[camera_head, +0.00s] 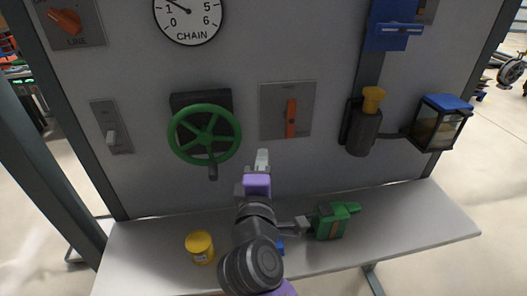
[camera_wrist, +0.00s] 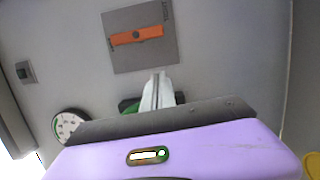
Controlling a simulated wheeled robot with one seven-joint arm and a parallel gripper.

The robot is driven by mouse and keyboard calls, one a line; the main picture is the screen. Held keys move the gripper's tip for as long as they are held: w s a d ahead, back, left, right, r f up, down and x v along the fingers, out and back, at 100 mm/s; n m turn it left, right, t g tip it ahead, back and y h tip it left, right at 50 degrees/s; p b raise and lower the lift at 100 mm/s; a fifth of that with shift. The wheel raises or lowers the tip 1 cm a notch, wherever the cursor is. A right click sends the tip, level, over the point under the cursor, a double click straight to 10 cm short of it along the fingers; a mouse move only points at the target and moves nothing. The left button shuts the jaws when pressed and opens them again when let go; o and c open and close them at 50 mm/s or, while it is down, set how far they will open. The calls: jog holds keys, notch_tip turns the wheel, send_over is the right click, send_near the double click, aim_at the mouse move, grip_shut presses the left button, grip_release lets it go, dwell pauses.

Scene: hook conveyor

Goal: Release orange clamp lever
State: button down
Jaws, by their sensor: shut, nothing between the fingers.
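The orange clamp lever (camera_head: 291,118) stands upright on a grey square plate (camera_head: 270,108) on the wall panel. In the wrist view the lever (camera_wrist: 150,35) lies across its plate, as that view is turned. My gripper (camera_head: 262,158) is shut and empty, its pale fingers together. It is below and to the left of the lever in the head view and apart from it. In the wrist view my fingertips (camera_wrist: 158,80) point toward the plate, just short of its edge in the picture. The lever is unobstructed in both views.
A green handwheel (camera_head: 206,135) is left of my gripper. A yellow knob (camera_head: 373,98) on a dark cylinder is right of the plate.

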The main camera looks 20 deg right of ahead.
jog(key=shift+v, duration=0.95)
jog(key=a+r+m+t+y, duration=0.1)
jog(key=a+r+t+y, duration=0.1)
jog(key=a+r+y, duration=0.15)
jog(key=s+a+f+m+y, duration=0.1)
jog(key=s+f+m+y, duration=0.2)
jog(key=s+f+y, duration=0.35)
jog(key=s+d+f+m+g+h, duration=0.1)
jog(key=s+d+f+m, duration=0.2)
jog(key=s, duration=0.9)
jog(key=s+d+f+m+g+h, duration=0.1)
jog(key=s+d+f+m, duration=0.3)
jog(key=s, duration=0.7)
jog(key=s+d+f+m+g+h, duration=0.2)
jog(key=s+d, duration=0.3)
jog(key=s, duration=0.7)
jog(key=shift+s+d+f+m, duration=0.25)
jog(key=shift+s+f+m, duration=0.1)
jog(key=shift+f+m, duration=0.5)
